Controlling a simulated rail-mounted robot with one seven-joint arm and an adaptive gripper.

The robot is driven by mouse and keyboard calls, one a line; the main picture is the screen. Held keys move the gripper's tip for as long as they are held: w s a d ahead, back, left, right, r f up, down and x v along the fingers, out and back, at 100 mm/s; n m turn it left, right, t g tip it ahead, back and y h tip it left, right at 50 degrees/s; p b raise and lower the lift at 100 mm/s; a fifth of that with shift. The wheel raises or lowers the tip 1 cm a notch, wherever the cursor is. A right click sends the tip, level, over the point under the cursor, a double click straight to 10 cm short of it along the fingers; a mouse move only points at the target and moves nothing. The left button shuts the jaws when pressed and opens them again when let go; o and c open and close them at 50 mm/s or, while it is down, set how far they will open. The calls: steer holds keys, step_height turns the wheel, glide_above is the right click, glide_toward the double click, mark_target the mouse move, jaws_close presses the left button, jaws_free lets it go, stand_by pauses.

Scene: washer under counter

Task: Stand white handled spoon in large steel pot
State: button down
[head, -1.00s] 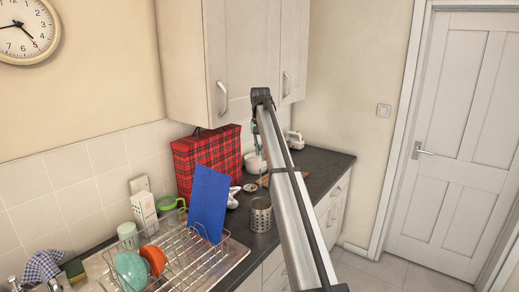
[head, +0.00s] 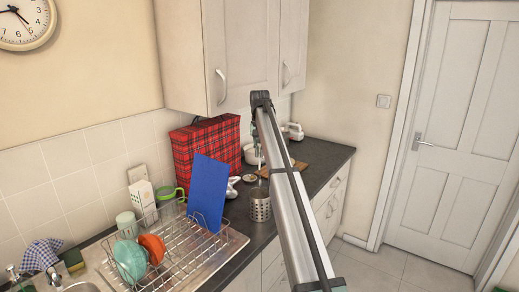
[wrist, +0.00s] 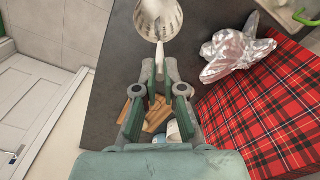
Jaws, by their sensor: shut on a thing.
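My gripper (wrist: 157,75) is shut on a slim white piece, the white handled spoon (wrist: 160,50), which points away from the fingers toward the steel pot. The perforated steel pot (wrist: 160,14) is at the top of the wrist view. The spoon's far end overlaps the pot's rim there; I cannot tell whether it is inside or only in front. In the head view the steel pot (head: 261,206) stands upright on the dark counter, left of my arm. My gripper is largely hidden behind the arm there.
A red tartan box (head: 200,155) stands against the wall. A blue board (head: 208,192) leans in the wire dish rack (head: 190,255) with bowls. A crumpled silvery object (wrist: 238,50) lies near the pot. Wall cupboards (head: 220,50) hang above. A wooden board (head: 283,168) lies farther back.

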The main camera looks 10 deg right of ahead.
steer(key=shift+f+b, duration=0.65)
steer(key=shift+f, duration=3.35)
steer(key=c, duration=1.2)
jaws_free()
steer(key=shift+r, duration=0.15)
steer(key=shift+r+p, duration=1.75)
steer(key=shift+r, duration=2.15)
